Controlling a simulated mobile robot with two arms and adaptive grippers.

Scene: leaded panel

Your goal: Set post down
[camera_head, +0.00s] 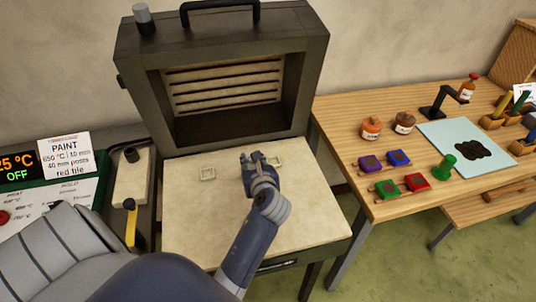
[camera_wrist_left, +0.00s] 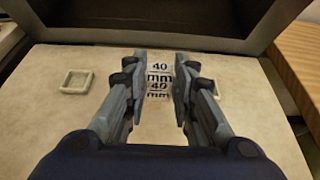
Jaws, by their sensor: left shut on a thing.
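My left gripper (camera_head: 262,160) is over the pale slab (camera_head: 195,225) in front of the kiln opening. In the left wrist view, its fingers (camera_wrist_left: 160,90) are shut on a pale post (camera_wrist_left: 159,77) marked "40 mm" on two faces. The post looks upright; I cannot tell whether its base touches the slab. In the head view the gripper mostly hides it. A small square pale holder (camera_head: 208,173) lies on the slab to the left. Another (camera_head: 276,161) lies to the right, partly hidden by the gripper. My right gripper is not in view.
The dark kiln (camera_head: 222,70) stands open behind the slab. A card (camera_head: 66,156) reads "PAINT", "40 mm posts", "red tile". On the right, a wooden table (camera_head: 345,120) holds jars, coloured blocks and a blue mat (camera_head: 440,135). The slab's front is clear apart from my arm.

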